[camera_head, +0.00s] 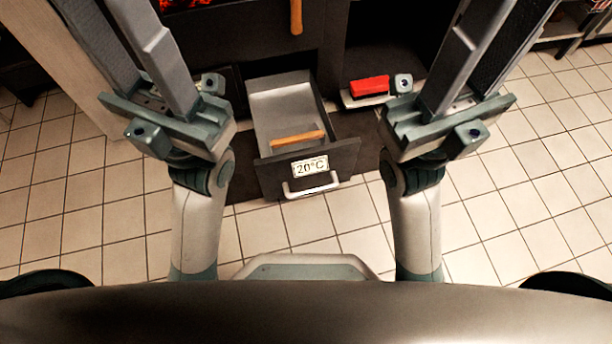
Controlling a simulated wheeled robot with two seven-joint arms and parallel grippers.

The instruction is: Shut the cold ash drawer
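The ash drawer (265,180) stands pulled out in the middle of the head view, with a dark front, a pale label reading "20°C" (310,167) and a light bar handle (311,187). Its grey inside shows from above, with an orange-brown bar (298,138) lying across it near the front. My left gripper (122,30) is raised to the left of the drawer and my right gripper (500,30) to its right. Neither touches the drawer. Their fingers run off the top edge, so the tips and the gap between them are hidden.
A red block (370,86) sits on a pale support right of the drawer, close to my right gripper. An orange-brown handle (296,14) hangs above on the dark stove front, and a fire glows at upper left. Tiled floor (540,215) is clear on both sides.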

